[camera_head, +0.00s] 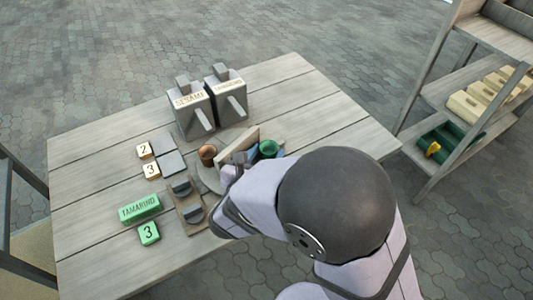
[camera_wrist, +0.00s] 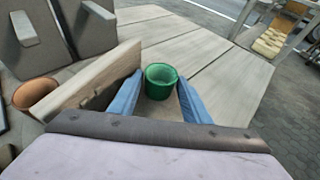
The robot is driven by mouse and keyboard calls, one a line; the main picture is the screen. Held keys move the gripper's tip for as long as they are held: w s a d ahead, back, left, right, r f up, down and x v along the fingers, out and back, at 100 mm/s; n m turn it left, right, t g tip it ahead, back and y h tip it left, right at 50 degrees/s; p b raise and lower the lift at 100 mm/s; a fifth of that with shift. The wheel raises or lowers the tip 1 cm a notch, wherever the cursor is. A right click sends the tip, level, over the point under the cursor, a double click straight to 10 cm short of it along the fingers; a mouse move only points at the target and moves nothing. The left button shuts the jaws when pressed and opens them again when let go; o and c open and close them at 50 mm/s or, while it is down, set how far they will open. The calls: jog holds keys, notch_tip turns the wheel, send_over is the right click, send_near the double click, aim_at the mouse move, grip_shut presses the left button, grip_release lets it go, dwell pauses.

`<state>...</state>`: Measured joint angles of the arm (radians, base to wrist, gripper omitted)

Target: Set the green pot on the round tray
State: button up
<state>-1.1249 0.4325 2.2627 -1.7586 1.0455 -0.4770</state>
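The green pot (camera_head: 268,148) stands on the wooden table, on the right side of an upright wooden board (camera_head: 238,146). In the wrist view the green pot (camera_wrist: 161,82) sits upright just ahead, between the blue fingertips of my gripper (camera_wrist: 160,84). The gripper is open, with a small gap seen on each side of the pot. A grey round tray (camera_head: 209,179) shows partly on the board's left side; my arm and the board hide some of it. A brown pot (camera_head: 207,154) stands at the tray's far edge.
The wooden board (camera_wrist: 88,78) stands close along the left finger. Two grey dispensers (camera_head: 208,105) stand behind. Left are numbered blocks (camera_head: 151,171), a green TAMARIND block (camera_head: 139,208) and a wooden holder (camera_head: 188,205). The table's right side is clear.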

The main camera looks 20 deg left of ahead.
jog(key=shift+r, duration=0.15)
jog(key=shift+r+p, duration=0.2)
jog(key=shift+p, duration=0.1)
jog(key=v, duration=1.2)
jog(key=shift+f+p, duration=0.1)
jog(key=shift+p, duration=0.2)
